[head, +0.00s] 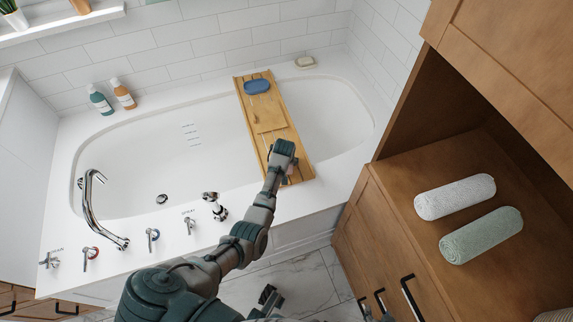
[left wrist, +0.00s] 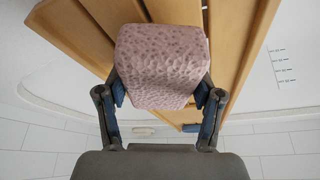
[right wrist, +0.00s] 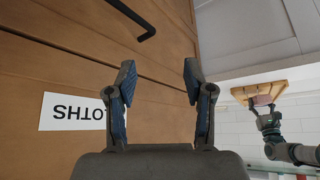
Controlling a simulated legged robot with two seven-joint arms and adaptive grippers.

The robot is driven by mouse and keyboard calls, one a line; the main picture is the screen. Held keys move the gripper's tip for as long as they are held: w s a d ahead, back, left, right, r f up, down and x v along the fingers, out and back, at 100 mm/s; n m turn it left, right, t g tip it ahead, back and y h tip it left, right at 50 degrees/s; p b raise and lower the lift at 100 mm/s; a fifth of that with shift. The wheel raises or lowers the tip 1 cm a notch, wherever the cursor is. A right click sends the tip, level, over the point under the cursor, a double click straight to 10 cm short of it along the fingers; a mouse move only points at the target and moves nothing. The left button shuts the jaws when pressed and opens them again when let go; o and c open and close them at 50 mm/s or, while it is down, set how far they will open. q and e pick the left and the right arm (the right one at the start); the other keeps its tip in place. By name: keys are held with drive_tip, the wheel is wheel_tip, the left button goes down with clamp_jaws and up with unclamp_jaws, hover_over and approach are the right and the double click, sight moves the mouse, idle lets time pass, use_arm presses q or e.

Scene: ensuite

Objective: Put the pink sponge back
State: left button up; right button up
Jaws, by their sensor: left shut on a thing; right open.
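The pink sponge (left wrist: 162,65) is a pitted block between the fingers of my left gripper (left wrist: 160,100). The gripper is shut on it. In the head view my left gripper (head: 284,155) is over the near end of the wooden bath tray (head: 268,108), and it hides most of the sponge. The right wrist view, which is upside down, shows the sponge (right wrist: 262,100) between gripper and tray (right wrist: 280,90); I cannot tell whether it touches the tray. My right gripper (right wrist: 155,85) is open and empty, facing a wooden cabinet front.
A blue oval object (head: 257,86) lies on the tray's far end. The tray spans the white bathtub (head: 160,150). Chrome taps (head: 95,205) line the near rim. Two bottles (head: 112,97) stand on the far left rim. Rolled towels (head: 455,197) lie in the wooden cabinet (head: 385,240).

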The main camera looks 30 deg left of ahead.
use_arm(q)
wheel_tip(320, 180, down, 2)
drive_tip(key=shift+f, duration=0.1)
use_arm(e)
drive_tip(key=w, duration=0.1)
drive_tip(key=t, duration=0.1)
drive_tip(key=w+a, duration=0.1)
drive_tip(key=shift+w+r+t+y, duration=0.3)
drive_tip(key=shift+r, duration=0.1)
use_arm(q)
drive_tip(key=o, duration=1.5)
use_arm(e)
drive_tip(key=shift+w, duration=0.15)
